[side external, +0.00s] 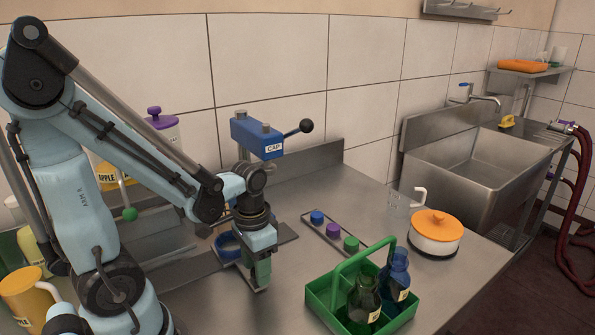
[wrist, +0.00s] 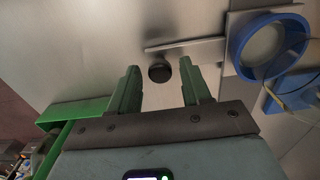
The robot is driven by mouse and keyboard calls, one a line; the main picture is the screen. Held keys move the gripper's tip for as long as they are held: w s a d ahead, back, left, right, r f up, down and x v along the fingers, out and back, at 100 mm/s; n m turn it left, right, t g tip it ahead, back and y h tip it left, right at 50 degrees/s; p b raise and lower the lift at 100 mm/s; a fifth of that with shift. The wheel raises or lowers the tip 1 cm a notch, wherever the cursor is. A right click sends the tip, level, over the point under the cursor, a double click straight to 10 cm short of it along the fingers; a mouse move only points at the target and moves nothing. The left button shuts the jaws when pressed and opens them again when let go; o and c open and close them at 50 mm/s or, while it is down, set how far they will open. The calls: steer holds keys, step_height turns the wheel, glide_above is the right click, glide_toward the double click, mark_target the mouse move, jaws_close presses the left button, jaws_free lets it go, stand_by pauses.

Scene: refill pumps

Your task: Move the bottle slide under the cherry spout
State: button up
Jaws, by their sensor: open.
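The bottle slide carries a blue ring holder (side external: 229,244) on a metal plate; the ring (wrist: 268,48) also shows at the upper right in the wrist view. A black round knob (wrist: 160,73) lies between my fingertips in the wrist view, near a thin metal bar (wrist: 186,45). My gripper (side external: 259,276) has green fingers and points down beside the ring, close over the counter. In the wrist view my gripper (wrist: 161,88) is open, with a gap on both sides of the knob. Dispensers with an apple label (side external: 107,178) and a purple top (side external: 154,111) stand behind my arm. No cherry label is readable.
A green carrier (side external: 318,298) with bottles stands right of my gripper. A rack with blue, purple and green caps (side external: 333,231) lies behind it. The blue cap press (side external: 256,136) stands at the back. An orange-lidded pot (side external: 436,230) and sink (side external: 490,165) are further right.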

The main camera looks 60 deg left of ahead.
steer(key=c, duration=0.7)
steer(key=shift+s, duration=4.8)
steer(key=shift+c, duration=0.2)
steer(key=o, duration=0.9)
steer(key=shift+o, duration=0.2)
steer(key=shift+w, duration=0.15)
